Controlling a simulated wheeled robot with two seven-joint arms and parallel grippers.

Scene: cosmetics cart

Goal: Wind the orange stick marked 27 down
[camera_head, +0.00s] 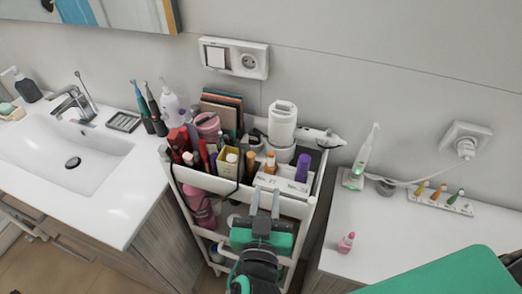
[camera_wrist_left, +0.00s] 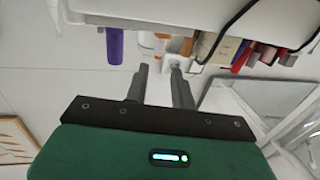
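An orange stick (camera_head: 270,162) stands upright in the front part of the cart's top tray, behind a white labelled holder (camera_head: 284,185). Its number is too small to read. A purple stick (camera_head: 303,167) stands to its right, and also shows in the left wrist view (camera_wrist_left: 114,45). My left gripper (camera_head: 266,192) is in front of the holder, below the orange stick, with its fingers pointing at the cart. In the left wrist view its two fingers (camera_wrist_left: 159,70) are apart with nothing between them. My right gripper is not in view.
The cart's top tray (camera_head: 222,186) is crowded with bottles, tubes and a white cylindrical jar (camera_head: 283,122). A sink (camera_head: 75,155) is at left. At right, a white counter (camera_head: 400,235) holds a pink bottle (camera_head: 346,243) and an electric toothbrush (camera_head: 364,155).

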